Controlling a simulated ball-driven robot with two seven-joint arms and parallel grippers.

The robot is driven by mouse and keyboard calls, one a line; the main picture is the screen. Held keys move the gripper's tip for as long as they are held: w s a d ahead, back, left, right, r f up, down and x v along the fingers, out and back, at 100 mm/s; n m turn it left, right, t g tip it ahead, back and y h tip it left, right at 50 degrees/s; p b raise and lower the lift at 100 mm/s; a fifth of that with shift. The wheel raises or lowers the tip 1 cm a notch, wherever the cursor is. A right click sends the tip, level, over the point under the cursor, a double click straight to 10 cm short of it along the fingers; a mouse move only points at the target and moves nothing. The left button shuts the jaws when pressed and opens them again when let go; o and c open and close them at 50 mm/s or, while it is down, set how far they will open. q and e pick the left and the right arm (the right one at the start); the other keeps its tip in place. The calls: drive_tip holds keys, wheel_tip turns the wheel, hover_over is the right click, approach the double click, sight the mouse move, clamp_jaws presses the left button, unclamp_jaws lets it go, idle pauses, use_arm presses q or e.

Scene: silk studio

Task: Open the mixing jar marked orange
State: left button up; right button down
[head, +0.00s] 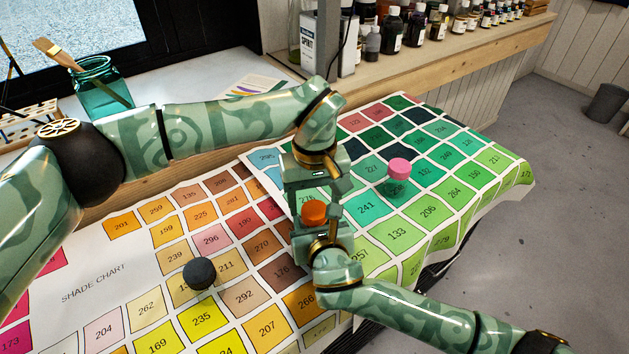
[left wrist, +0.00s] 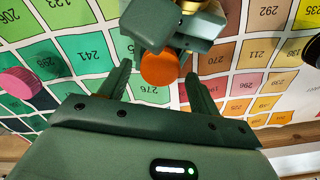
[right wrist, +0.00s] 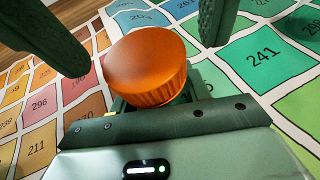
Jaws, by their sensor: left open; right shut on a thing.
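The jar with the orange lid (head: 313,214) is in the middle of the head view, and its ridged lid fills much of the right wrist view (right wrist: 147,68). My right gripper (head: 318,236) is shut on the jar below the lid; the jar's body is mostly hidden. My left gripper (head: 311,196) is open, coming from the far side. In the left wrist view its two fingers (left wrist: 160,82) stand either side of the orange lid (left wrist: 160,70), with a gap to each finger. The lid sits on the jar.
A pink-lidded jar (head: 399,169) stands on green swatches to the right. A black-lidded jar (head: 200,273) stands at front left. The shade chart (head: 85,285) covers the table. Behind are a teal glass jar with a brush (head: 100,88) and a shelf of bottles (head: 415,28).

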use_arm(q)
drive_tip(key=shift+f, duration=0.8)
drive_tip(key=c, duration=1)
drive_tip(key=shift+n, duration=1.8)
drive_tip(key=o, duration=1.1)
drive_tip(key=shift+r, duration=0.15)
